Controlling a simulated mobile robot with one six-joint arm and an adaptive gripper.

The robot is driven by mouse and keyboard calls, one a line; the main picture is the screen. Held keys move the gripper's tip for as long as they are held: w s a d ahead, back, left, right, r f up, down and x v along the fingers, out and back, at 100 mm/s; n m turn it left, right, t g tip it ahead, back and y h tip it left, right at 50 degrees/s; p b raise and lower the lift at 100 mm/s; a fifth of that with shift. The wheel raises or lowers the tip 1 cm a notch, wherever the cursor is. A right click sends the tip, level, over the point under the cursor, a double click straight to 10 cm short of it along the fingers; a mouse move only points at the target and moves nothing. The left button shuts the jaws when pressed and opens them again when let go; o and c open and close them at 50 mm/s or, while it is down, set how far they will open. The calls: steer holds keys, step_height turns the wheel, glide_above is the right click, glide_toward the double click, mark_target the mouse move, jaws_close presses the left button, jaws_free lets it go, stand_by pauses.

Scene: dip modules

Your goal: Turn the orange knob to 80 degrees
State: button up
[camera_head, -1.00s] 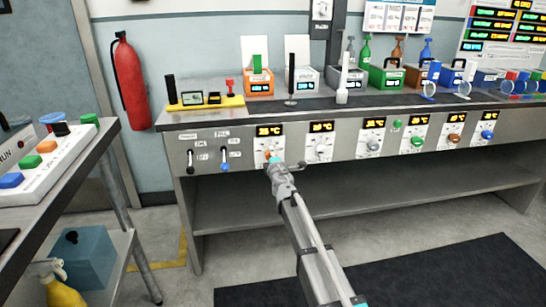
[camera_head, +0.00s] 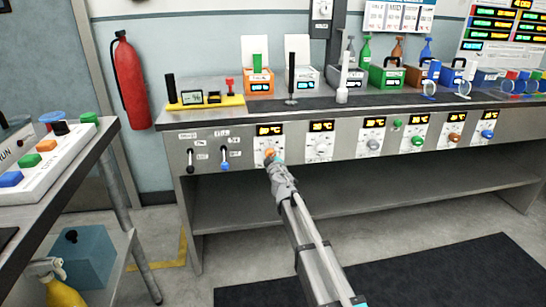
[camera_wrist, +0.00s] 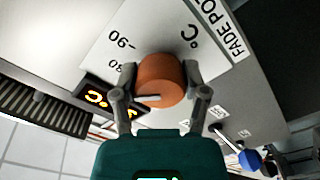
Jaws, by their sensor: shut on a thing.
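The orange knob (camera_wrist: 161,80) is on a white dial plate on the bench's front panel. In the wrist view its pale pointer mark (camera_wrist: 148,98) points to the left in the picture. My gripper (camera_wrist: 160,85) has one finger on each side of the knob and is shut on it. In the head view the orange knob (camera_head: 269,153) shows just beyond my gripper (camera_head: 273,160), at the left-hand dial. The display above it (camera_head: 270,130) is lit, but its digits are too small to read surely.
More dials with grey, green, brown and blue knobs run along the panel to the right, the nearest being a grey knob (camera_head: 320,149). Two sliders, one with a blue handle (camera_head: 225,167), sit to the left. A side table (camera_head: 60,190) stands at the left.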

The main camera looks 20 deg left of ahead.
steer(key=shift+w+d+m, duration=0.15)
steer(key=shift+w+m, duration=0.05)
steer(key=shift+m, duration=0.2)
steer(key=o, duration=1.1)
steer(key=shift+o, duration=0.2)
steer(key=shift+s, duration=0.2)
steer(key=shift+s+d, duration=0.2)
steer(key=shift+s, duration=0.25)
steer(key=v, duration=1)
steer(key=shift+s+d, duration=0.2)
steer(key=shift+s, duration=0.15)
